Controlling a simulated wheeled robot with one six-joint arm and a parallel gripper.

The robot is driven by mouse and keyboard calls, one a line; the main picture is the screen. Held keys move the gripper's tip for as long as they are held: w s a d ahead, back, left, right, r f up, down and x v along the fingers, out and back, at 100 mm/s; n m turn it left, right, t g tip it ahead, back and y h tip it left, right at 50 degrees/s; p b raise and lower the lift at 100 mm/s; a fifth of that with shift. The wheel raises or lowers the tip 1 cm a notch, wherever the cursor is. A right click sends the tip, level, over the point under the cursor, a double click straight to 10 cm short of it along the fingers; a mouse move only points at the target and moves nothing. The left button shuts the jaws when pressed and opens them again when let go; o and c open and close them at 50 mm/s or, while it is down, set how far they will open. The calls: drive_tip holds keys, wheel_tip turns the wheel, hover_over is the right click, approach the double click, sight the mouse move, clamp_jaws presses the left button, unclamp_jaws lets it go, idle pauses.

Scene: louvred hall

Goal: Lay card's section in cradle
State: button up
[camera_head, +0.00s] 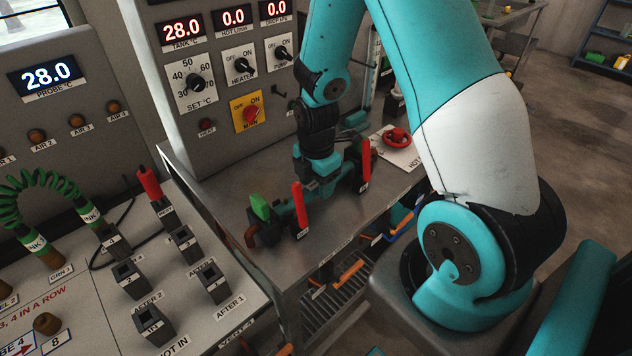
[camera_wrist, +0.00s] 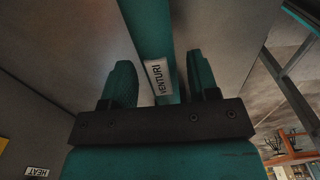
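A teal section labelled VENTURI (camera_wrist: 158,78) lies between the two fingers of my gripper (camera_wrist: 162,82) in the wrist view. A narrow gap shows on each side of it, so the gripper looks open around it. In the head view my gripper (camera_head: 320,178) points down over the metal bench. Below it a teal pipe part (camera_head: 284,213) shows between dark end blocks, partly hidden by the gripper and a red lever (camera_head: 299,205). I cannot tell which of these parts is the cradle. A white card (camera_head: 402,152) lies on the bench to the right; its writing is mostly unreadable.
A second red lever (camera_head: 366,162) and a green handle (camera_head: 259,207) stand up close to the gripper. A control panel (camera_head: 222,70) rises behind. A left panel (camera_head: 85,290) holds several black sockets and a coiled green hose (camera_head: 45,185). A red handwheel (camera_head: 396,137) sits on the card.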

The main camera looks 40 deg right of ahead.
sight(317, 183)
drive_tip(key=shift+o, duration=0.2)
drive_tip(key=shift+r, duration=0.1)
wheel_tip(317, 183, up, 7)
drive_tip(key=p, duration=0.6)
wheel_tip(317, 183, up, 17)
drive_tip(key=b, duration=0.1)
idle(0.4)
